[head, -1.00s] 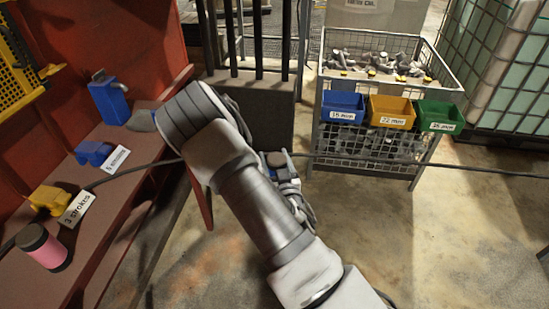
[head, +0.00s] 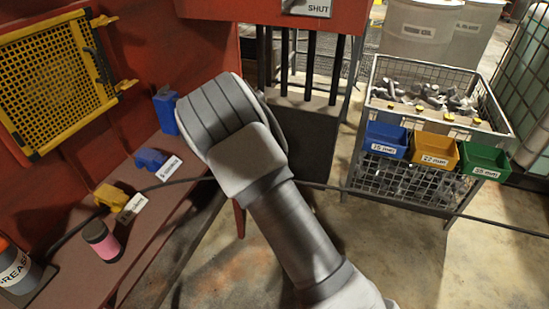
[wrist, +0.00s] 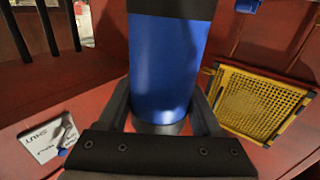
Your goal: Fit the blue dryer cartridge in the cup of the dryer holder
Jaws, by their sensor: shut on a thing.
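The blue dryer cartridge (wrist: 165,65) fills the middle of the wrist view. It is a blue cylinder with a dark band at the top of the picture and a grey band near my gripper. My gripper (wrist: 162,108) is shut on it, with one dark finger on each side. In the head view my own arm hides the gripper and the cartridge. I cannot pick out the dryer holder or its cup in either view.
A yellow grille (head: 55,78) is on the red wall. Blue (head: 151,159) and yellow (head: 110,196) blocks and a pink-banded cylinder (head: 102,240) are on the red ledge. A SHUT sign (head: 307,6) is at the top. A wire cage (head: 405,175) with coloured bins stands right.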

